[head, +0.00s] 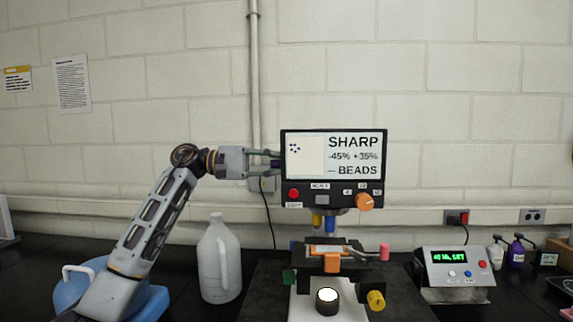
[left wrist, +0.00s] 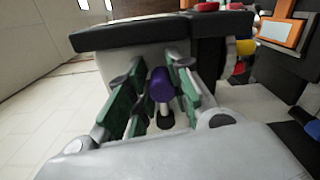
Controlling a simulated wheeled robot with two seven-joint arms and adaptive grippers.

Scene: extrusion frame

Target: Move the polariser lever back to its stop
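The polariser lever has a purple knob (left wrist: 162,84) on a dark-tipped pale stem, on the side of the microscope. In the head view only a bit of purple (head: 275,163) shows at the display's left edge. My left gripper (left wrist: 160,88) reaches in from the left, its green fingers on either side of the knob. Gaps show between the fingers and the knob, so it looks open around the lever. The microscope's display (head: 333,155) reads SHARP, -45% +35%, BEADS, beside a pale field with dark dots. My right gripper is not in view.
Below the display are an orange knob (head: 364,202), a red button (head: 293,193) and the stage (head: 325,262). A white jug (head: 219,260) and a blue container (head: 70,290) stand near my left arm. A green-readout box (head: 455,270) and small bottles stand at right.

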